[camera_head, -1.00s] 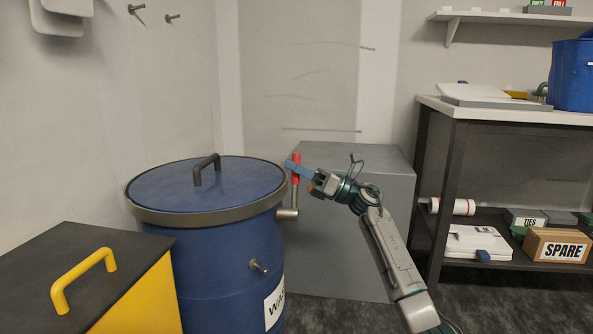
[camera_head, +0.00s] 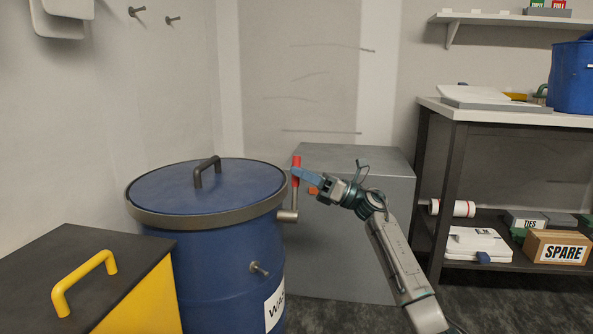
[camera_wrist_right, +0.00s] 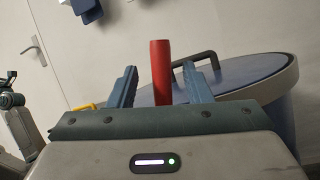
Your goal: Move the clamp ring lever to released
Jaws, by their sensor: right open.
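The clamp ring lever (camera_head: 296,162) is a red upright handle on a metal stub (camera_head: 288,215) at the right side of the drum's grey clamp ring (camera_head: 220,219). The blue drum (camera_head: 215,260) has its lid on. My right gripper (camera_head: 304,175) is at the lever from the right, with its blue-grey fingers level with the red grip. In the right wrist view the lever (camera_wrist_right: 160,72) stands between the two open fingers, with a gap visible on either side. My left gripper does not show.
A black-topped yellow box with a yellow handle (camera_head: 84,280) stands at the front left. A grey cabinet (camera_head: 355,250) is behind my right gripper. A bench (camera_head: 500,114) with a lower shelf of boxes is at the right. Floor is open at the lower right.

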